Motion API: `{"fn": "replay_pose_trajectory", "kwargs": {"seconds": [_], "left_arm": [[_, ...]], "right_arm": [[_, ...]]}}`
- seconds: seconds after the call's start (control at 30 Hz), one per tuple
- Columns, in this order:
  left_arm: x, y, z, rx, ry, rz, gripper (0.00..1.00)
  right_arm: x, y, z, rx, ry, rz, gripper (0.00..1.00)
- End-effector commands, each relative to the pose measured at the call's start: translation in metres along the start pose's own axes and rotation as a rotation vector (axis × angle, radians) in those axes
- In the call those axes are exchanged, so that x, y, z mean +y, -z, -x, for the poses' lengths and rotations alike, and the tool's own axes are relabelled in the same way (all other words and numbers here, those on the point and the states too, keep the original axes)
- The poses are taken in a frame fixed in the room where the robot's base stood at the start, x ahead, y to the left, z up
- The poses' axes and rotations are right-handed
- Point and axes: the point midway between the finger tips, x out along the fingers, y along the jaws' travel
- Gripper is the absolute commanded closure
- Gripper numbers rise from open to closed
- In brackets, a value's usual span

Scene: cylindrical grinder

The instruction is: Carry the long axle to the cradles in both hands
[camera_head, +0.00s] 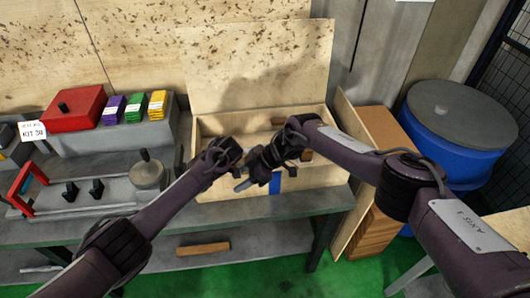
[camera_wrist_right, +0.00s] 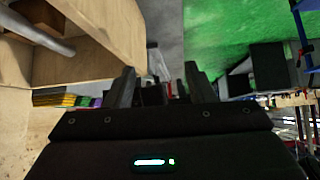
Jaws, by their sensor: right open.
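A grey metal rod, which looks like the long axle (camera_wrist_right: 38,32), shows at the upper left of the right wrist view, against the wooden crate. In the head view the crate (camera_head: 318,200) stands open on the bench, and both grippers hide much of it. My right gripper (camera_head: 262,168) is over the crate's front part; its fingers (camera_wrist_right: 150,88) are apart with no axle between them. My left gripper (camera_head: 226,155) is just left of it, its fingers too dark to read. Two black blocks (camera_head: 70,190), perhaps the cradles, stand on a grey plate at the left.
A grey rack with a red box (camera_head: 75,108) and coloured packets (camera_head: 135,108) stands at the back left. A round grey part (camera_head: 148,174) sits left of the crate. A blue drum (camera_head: 455,150) and a wooden cabinet (camera_head: 372,230) are at the right.

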Motion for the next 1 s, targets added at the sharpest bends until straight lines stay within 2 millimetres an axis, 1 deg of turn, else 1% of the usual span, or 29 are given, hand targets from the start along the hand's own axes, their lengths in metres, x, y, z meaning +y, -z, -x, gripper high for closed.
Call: {"fn": "replay_pose_trajectory", "kwargs": {"seconds": [0.03, 0.2, 0.3, 0.4, 0.5, 0.6, 1.0], "left_arm": [[0.000, 0.000, 0.000, 0.000, 0.000, 0.000, 0.51], [0.000, 0.000, 0.000, 0.000, 0.000, 0.000, 0.51], [0.000, 0.000, 0.000, 0.000, 0.000, 0.000, 0.51], [0.000, 0.000, 0.000, 0.000, 0.000, 0.000, 0.51], [0.000, 0.000, 0.000, 0.000, 0.000, 0.000, 0.51], [0.000, 0.000, 0.000, 0.000, 0.000, 0.000, 0.51], [0.000, 0.000, 0.000, 0.000, 0.000, 0.000, 0.51]], "right_arm": [[0.001, -0.001, 0.013, 0.001, -0.003, -0.002, 0.50], [0.001, -0.002, 0.052, -0.001, -0.005, 0.000, 0.50], [0.001, -0.002, 0.071, -0.001, -0.005, 0.000, 0.50], [0.000, -0.003, 0.086, -0.002, -0.004, 0.000, 0.50], [0.000, -0.003, 0.095, -0.002, -0.003, 0.000, 0.50], [-0.001, -0.003, 0.099, -0.002, -0.002, 0.000, 0.50], [-0.001, -0.002, 0.100, -0.002, -0.002, 0.000, 0.50]]}}
